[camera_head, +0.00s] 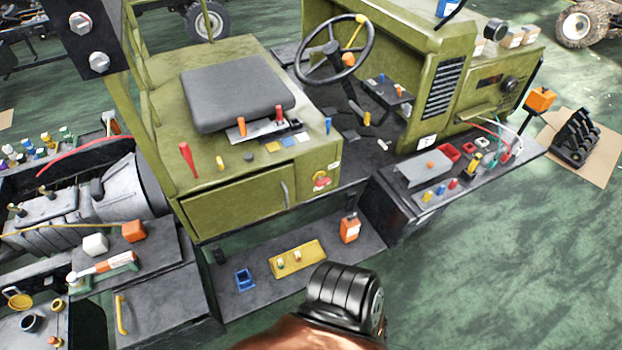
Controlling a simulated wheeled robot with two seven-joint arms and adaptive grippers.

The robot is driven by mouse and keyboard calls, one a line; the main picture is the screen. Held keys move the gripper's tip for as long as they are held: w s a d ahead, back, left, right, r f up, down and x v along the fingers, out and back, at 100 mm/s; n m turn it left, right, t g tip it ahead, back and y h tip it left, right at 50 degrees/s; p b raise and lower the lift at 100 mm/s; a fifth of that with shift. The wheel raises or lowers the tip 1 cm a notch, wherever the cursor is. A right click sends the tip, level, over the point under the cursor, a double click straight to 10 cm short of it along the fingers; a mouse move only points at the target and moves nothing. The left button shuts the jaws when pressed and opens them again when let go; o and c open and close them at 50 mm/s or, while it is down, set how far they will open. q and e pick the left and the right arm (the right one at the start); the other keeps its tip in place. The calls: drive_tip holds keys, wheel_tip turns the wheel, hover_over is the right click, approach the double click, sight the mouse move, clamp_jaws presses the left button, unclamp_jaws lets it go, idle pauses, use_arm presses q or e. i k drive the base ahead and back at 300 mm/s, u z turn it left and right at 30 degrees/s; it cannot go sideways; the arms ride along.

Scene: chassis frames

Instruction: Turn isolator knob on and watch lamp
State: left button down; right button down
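A red knob (321,181) sits on a pale round mount at the right end of the front face of the green seat box (240,198). It looks like the isolator knob; its on or off position is too small to read. I cannot tell for sure which part is the lamp, and no light is clearly lit. A small dark panel with an orange mark (489,81) is on the green hood side.
A lower shelf (245,299) holds a yellow tray (297,259) and an orange box (350,229). A black ribbed object (344,297) blocks the bottom middle. Green floor (500,260) is clear at right.

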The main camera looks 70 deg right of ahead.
sight(321, 181)
drive_tip(key=z, duration=1.8)
